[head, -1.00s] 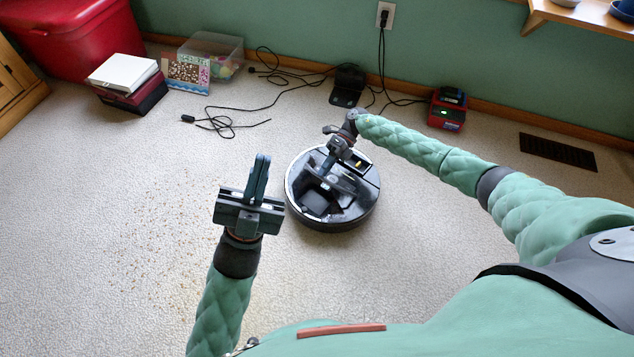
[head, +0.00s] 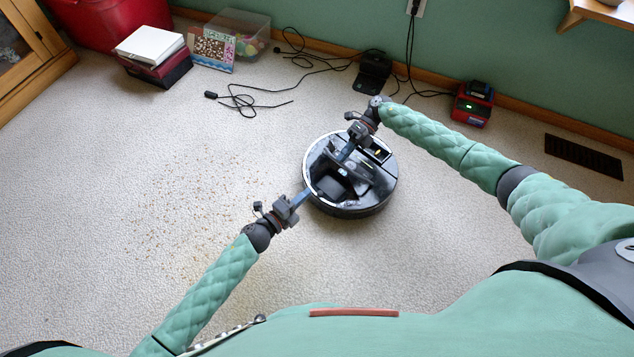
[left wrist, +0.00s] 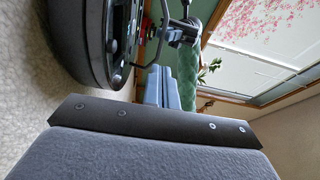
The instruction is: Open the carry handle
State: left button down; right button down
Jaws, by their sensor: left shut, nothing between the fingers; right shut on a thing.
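The round black robot vacuum (head: 376,201) stands on the carpet in the middle of the head view. Its dark side also shows at the upper left of the left wrist view (left wrist: 88,50). My right gripper (head: 346,155) reaches over its top from the far side and is shut on what looks like the carry handle; the fingers and arm hide most of that part. My left gripper (head: 306,194) is shut and empty, its blue fingertips close to the vacuum's left rim. I cannot tell whether they touch it. Its closed fingers show in the left wrist view (left wrist: 164,88).
Crumbs (head: 180,210) lie scattered on the carpet at left. A black cable (head: 240,103) lies behind the vacuum, near a black dock (head: 373,75) and a red device (head: 472,104) by the wall. Boxes and a clear bin (head: 240,32) stand at the back left.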

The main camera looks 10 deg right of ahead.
pick_arm(q)
jog(key=x, duration=1.3)
jog(key=shift+d+r, duration=0.1)
jog(key=shift+r, duration=0.05)
